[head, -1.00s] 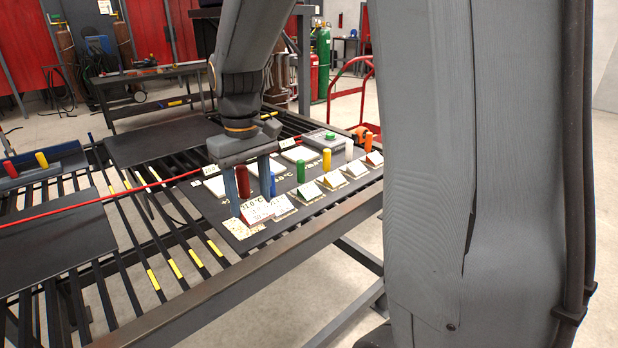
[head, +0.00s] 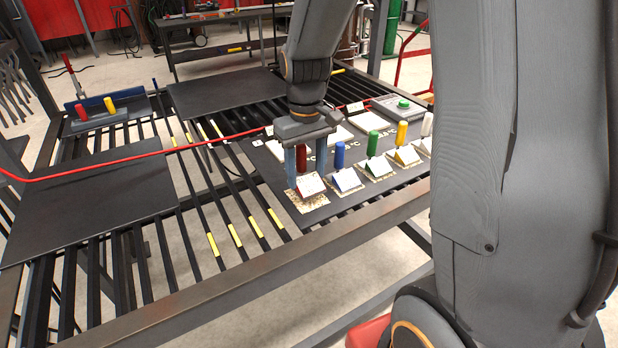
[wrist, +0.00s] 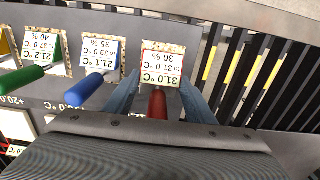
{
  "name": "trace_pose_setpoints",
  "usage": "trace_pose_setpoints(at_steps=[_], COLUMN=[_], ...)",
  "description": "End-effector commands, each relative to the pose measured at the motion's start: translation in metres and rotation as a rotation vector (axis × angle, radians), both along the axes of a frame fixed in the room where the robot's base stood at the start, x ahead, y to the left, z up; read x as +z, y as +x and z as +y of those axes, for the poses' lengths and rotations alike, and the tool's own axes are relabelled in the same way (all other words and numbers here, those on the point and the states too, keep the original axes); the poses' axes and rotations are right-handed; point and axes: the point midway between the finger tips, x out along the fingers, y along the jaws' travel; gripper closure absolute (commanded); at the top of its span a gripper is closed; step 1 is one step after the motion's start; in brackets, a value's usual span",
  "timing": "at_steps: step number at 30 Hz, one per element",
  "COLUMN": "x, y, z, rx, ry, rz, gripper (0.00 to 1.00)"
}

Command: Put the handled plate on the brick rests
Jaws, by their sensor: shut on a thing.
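My gripper (head: 302,160) points down at the near left end of a dark panel (head: 265,165), its blue-grey fingers on either side of an upright red handle (head: 302,152). In the wrist view the red handle (wrist: 157,105) stands between the two fingers, and the gripper is shut on it. A card reading 31.0 °C (wrist: 161,68) is beside the handle; in the head view this card (head: 310,185) leans like a tent on a speckled square. Whether a plate is under the handle is hidden. I cannot make out any brick rests for certain.
Blue (head: 339,155), green (head: 373,144) and yellow (head: 402,133) handles stand in a row to the right, with cards. A holder (head: 100,118) with red and yellow handles is at left. Dark sheets (head: 90,205) lie on the slatted table. A red hose (head: 90,170) crosses it.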

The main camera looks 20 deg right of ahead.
Motion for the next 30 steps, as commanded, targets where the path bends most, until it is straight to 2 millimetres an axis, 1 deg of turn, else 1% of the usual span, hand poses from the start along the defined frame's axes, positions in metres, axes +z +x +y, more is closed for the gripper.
trace_pose_setpoints(at_steps=[1, 3, 6, 18, 19, 22, 30], x=[-0.008, -0.017, -0.025, -0.030, -0.031, -0.030, -0.030], y=[-0.001, -0.001, 0.000, 0.000, 0.000, 0.000, 0.000], z=[0.000, 0.001, 0.001, 0.002, 0.002, 0.001, 0.001], rx=[0.001, 0.001, 0.002, 0.003, 0.003, 0.003, 0.003], ry=[0.000, 0.000, 0.000, 0.000, 0.000, 0.000, 0.000], rz=[0.005, 0.004, 0.002, 0.000, 0.001, 0.001, 0.001], gripper=[0.86, 0.86, 0.86, 0.86, 0.49, 0.32, 0.32])
